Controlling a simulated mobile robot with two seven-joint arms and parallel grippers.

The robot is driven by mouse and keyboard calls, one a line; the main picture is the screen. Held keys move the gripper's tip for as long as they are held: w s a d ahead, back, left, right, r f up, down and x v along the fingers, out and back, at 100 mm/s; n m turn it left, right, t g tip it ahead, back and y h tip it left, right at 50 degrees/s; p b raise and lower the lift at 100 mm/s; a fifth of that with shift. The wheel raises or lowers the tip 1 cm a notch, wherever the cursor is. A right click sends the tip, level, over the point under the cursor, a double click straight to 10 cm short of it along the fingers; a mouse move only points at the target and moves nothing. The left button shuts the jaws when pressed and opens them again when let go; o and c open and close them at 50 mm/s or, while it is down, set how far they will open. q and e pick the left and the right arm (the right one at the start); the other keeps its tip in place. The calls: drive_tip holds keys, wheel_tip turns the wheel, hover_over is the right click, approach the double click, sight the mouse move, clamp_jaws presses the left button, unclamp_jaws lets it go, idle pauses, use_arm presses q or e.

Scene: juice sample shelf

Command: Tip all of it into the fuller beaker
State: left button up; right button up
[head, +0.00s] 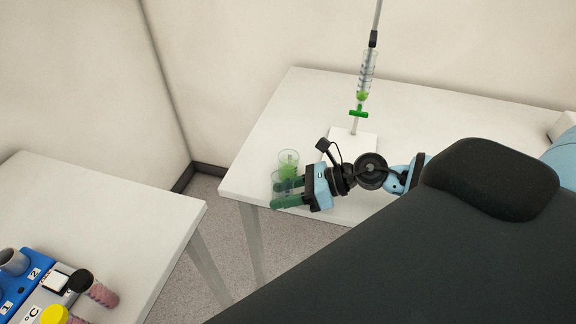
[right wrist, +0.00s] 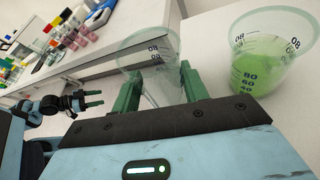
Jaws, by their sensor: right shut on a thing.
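My right gripper (head: 290,195) is shut around a clear graduated beaker (right wrist: 148,62) near the table's left front corner. In the right wrist view the green fingers sit on both sides of this beaker, and I make out no green liquid in it. A second beaker (head: 288,158) stands on the table just behind the held one. It also shows in the right wrist view (right wrist: 268,55), with green liquid (right wrist: 255,70) in its lower part. My left gripper (right wrist: 94,101) shows far left in the right wrist view, its fingers apart and empty.
A burette (head: 367,72) with green liquid and a green tap stands on a white base (head: 362,148) behind my right gripper. A second table (head: 100,205) at left carries a blue device (head: 22,283) and capped tubes. A floor gap separates the tables.

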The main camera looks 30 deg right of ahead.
drive_tip(key=shift+s+a+r+n+t+h+p, duration=0.15)
drive_tip(key=shift+s+a+n+t+h+p, duration=0.25)
drive_tip(key=shift+n+p, duration=0.5)
drive_tip(key=shift+f, duration=0.45)
drive_tip(key=shift+s+a+r, duration=0.1)
drive_tip(key=shift+s+a, duration=0.05)
use_arm(q)
drive_tip(key=shift+w+r+t, duration=0.4)
drive_tip(key=shift+w+r, duration=0.75)
drive_tip(key=shift+r, duration=0.15)
use_arm(e)
drive_tip(key=shift+s+a+r, duration=1.25)
drive_tip(key=shift+s+r, duration=0.15)
